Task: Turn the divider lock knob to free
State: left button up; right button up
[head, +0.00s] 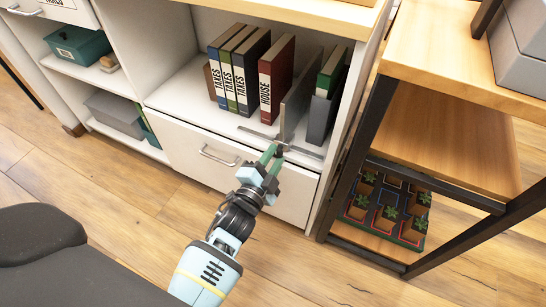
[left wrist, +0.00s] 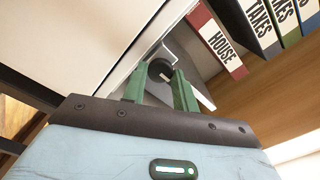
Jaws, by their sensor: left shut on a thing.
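The divider (head: 294,106) is an upright grey metal plate on a flat grey rail, standing in the open shelf between the red binder and the right-hand binders. Its dark round lock knob (left wrist: 158,70) is at the rail's front, at the shelf edge. In the left wrist view a small pale mark shows on the knob; I cannot tell which setting it points to. My left gripper (head: 274,156) has its green fingers on either side of the knob and is shut on it, partly hiding it. The left wrist view shows the fingers (left wrist: 160,88) too. My right gripper is out of view.
A red HOUSE binder (head: 275,80) and several TAXES binders (head: 231,72) stand left of the divider. Green and grey binders (head: 323,97) stand right. A closed drawer (head: 235,172) is below the shelf. A wooden rack (head: 450,130) stands close at right; a dark chair (head: 60,262) is lower left.

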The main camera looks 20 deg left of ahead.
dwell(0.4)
pick_arm(q)
jog(key=o, duration=1)
jog(key=shift+c, duration=0.2)
jog(key=shift+s, duration=0.15)
